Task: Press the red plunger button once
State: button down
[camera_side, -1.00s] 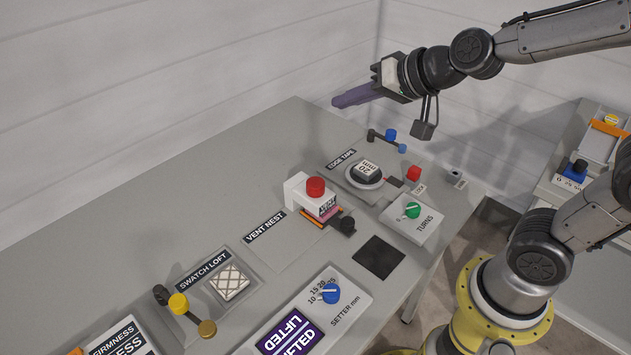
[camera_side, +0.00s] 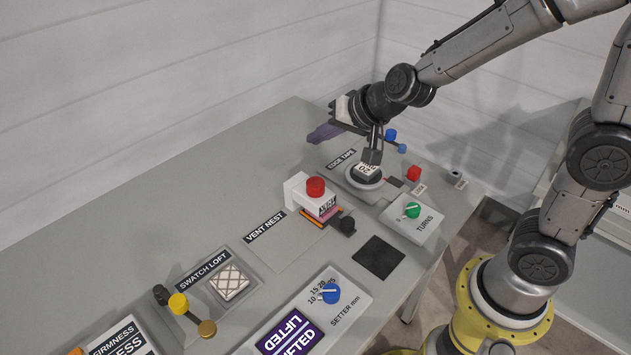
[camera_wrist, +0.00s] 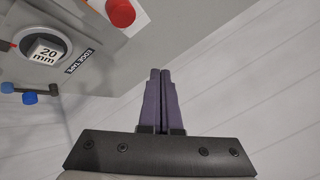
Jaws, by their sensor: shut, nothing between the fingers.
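The large red plunger button (camera_side: 315,187) sits on top of a white block beside the vent nest area in the side view. Its red cap also shows at the top of the wrist view (camera_wrist: 121,12). My gripper (camera_side: 311,138) has its purple fingers together with nothing between them, and they are apart from the button. In the side view the fingers are above and behind the button, over the far part of the table. In the wrist view the fingertips (camera_wrist: 160,72) point toward the table, below and right of the red cap.
The edge tape dial (camera_side: 364,176) marked 20 mm stands right of the button, under my wrist. A smaller red button (camera_side: 413,173), a green turns knob (camera_side: 412,209) and a blue setter knob (camera_side: 330,292) are nearby. The table (camera_side: 200,200) is clear left of the button.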

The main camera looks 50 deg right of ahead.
aim_at(315, 183)
jog(key=shift+f, duration=0.25)
jog(key=shift+f, duration=4.15)
jog(key=shift+f, duration=0.1)
jog(key=shift+f, duration=0.3)
jog(key=shift+f, duration=0.25)
jog(key=shift+s+f, duration=0.1)
jog(key=shift+f, duration=0.75)
jog(key=shift+r, duration=1.45)
